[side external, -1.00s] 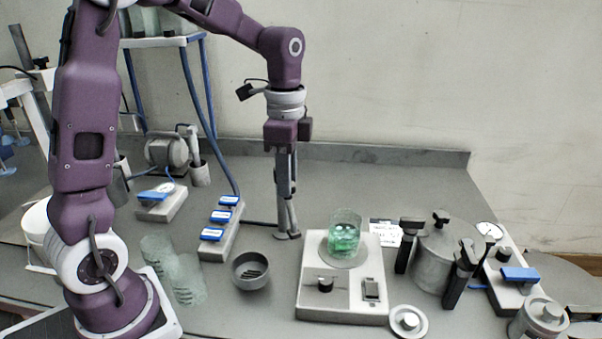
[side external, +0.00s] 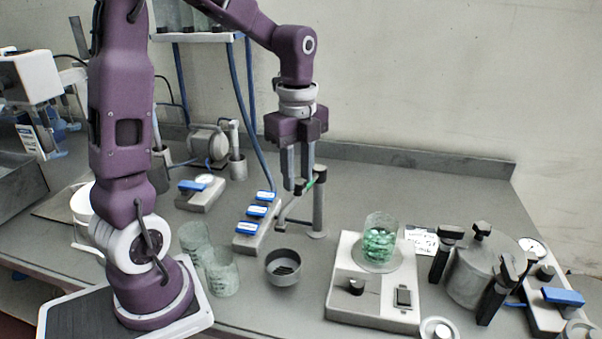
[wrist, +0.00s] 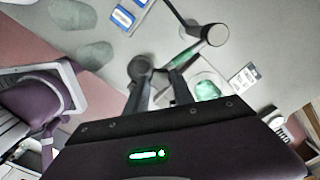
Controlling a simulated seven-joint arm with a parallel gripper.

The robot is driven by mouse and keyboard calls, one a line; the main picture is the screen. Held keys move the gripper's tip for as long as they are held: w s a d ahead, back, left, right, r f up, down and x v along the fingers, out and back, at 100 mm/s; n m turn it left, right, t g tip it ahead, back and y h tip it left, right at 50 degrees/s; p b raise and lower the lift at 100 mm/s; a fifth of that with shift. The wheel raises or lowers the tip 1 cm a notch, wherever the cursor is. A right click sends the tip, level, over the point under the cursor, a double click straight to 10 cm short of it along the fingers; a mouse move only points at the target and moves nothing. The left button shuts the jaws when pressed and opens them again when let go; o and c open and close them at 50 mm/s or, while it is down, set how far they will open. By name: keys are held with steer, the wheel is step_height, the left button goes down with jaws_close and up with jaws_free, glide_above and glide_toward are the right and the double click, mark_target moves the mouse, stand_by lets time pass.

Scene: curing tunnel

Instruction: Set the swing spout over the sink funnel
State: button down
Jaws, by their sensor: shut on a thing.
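The swing spout (side external: 319,205) is a grey upright post with a dark cap and an arm reaching left towards the front. In the wrist view its round post top (wrist: 215,35) is right of my fingers and the arm runs down to them. My gripper (side external: 301,189) points down and is shut on the spout's arm; the fingers partly hide the hold. A small green mark shows beside the fingers. The sink funnel (side external: 283,270) is a dark round cup with slots, in front of the spout. I cannot tell whether the outlet is over it. My gripper also shows in the wrist view (wrist: 160,85).
A hotplate (side external: 372,305) with a beaker of green beads (side external: 380,240) stands right of the funnel. Two frosted beakers (side external: 221,275) stand left. A blue-switched strip (side external: 256,225) lies behind left. A lidded pot (side external: 474,270) with black clamps is at right.

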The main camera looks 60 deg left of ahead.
stand_by(0.3)
steer(key=c, duration=1.1)
jaws_free()
step_height(320, 180, up, 7)
steer(key=shift+r, duration=0.1)
steer(key=shift+s, duration=0.1)
steer(key=s+d+n+t, duration=0.2)
steer(key=s+d+n, duration=0.1)
steer(key=s+n, duration=0.2)
steer(key=s+d+n+t, duration=0.1)
steer(key=s+d+n, duration=0.2)
steer(key=s+n, duration=0.2)
steer(key=s+d+f+n+t, duration=0.1)
steer(key=s+d+n+t, duration=0.1)
steer(key=s+d+n, duration=0.2)
steer(key=shift+s+n+t, duration=0.3)
steer(key=shift+s+n, duration=0.45)
steer(key=shift+n, duration=0.45)
